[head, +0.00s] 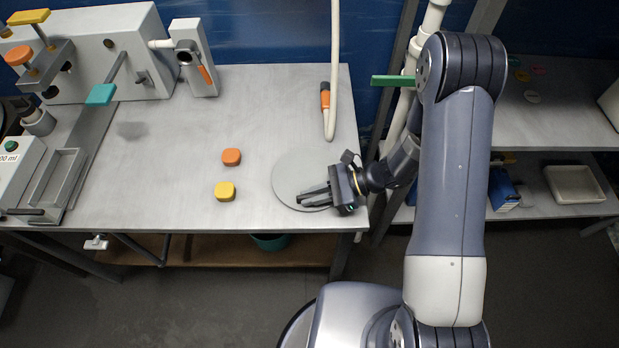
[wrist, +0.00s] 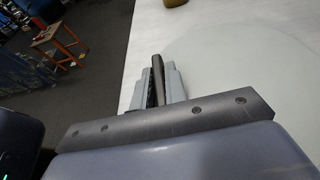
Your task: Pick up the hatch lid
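The hatch lid appears to be the round, flat grey disc (head: 287,176) lying on the right part of the metal table. In the wrist view it shows as a faint pale disc (wrist: 240,55) at the right. My gripper (head: 302,200) is over the lower right part of the disc, its fingers pointing left and low over the surface. In the wrist view the fingers (wrist: 157,85) look close together, with a dark strip between them. I cannot tell whether that strip is a finger pad or a held part. No handle on the disc is clearly visible.
Valve equipment (head: 100,50) stands at the left. A shelf (head: 550,115) is at the right.

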